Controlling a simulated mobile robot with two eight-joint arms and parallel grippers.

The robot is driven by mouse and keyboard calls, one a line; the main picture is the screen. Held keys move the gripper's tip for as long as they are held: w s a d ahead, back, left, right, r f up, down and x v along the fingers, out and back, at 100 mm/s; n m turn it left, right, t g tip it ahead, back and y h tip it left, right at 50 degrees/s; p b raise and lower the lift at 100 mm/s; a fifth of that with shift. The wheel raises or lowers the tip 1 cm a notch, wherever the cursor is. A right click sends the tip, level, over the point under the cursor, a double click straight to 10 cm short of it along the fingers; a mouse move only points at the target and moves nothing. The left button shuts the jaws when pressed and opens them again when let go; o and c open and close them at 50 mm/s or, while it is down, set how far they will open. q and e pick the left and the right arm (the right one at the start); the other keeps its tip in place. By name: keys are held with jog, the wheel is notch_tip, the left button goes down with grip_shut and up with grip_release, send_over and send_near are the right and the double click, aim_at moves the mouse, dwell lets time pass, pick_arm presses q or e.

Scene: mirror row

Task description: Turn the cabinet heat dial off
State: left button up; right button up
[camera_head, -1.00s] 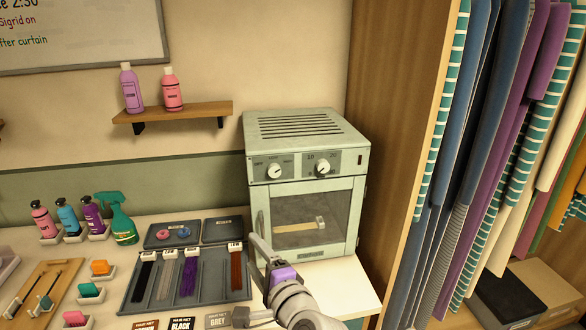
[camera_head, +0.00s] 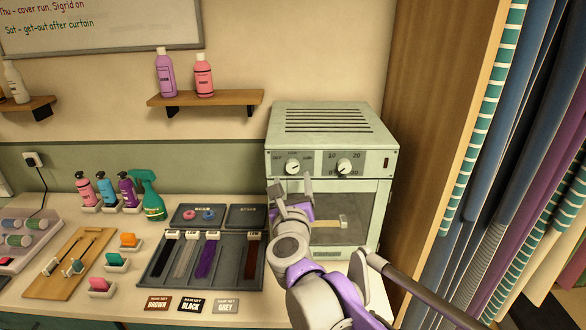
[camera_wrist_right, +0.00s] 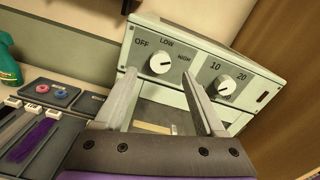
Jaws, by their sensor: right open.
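The heat dial (camera_head: 293,166) is the left knob on the front panel of the pale green cabinet (camera_head: 330,145). In the right wrist view the heat dial (camera_wrist_right: 161,63) has OFF, LOW and HIGH around it, and its mark seems to point to the HIGH side. My right gripper (camera_head: 291,186) is open and empty, just below and in front of the dial in the head view. In the wrist view the dial shows between the tips of my right gripper (camera_wrist_right: 158,76), apparently apart from both. My left gripper is not in view.
A second knob (camera_head: 344,166), marked 10 and 20, sits right of the heat dial. The cabinet's glass door (camera_head: 345,215) is closed. A grey tray (camera_head: 160,272) of hair strands stands left of the cabinet. A wooden wardrobe wall (camera_head: 425,110) stands close on the right.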

aim_at(293, 167)
jog(key=w, duration=0.6)
jog(key=shift+d+p, duration=0.1)
jog(key=shift+p, duration=0.2)
grip_shut()
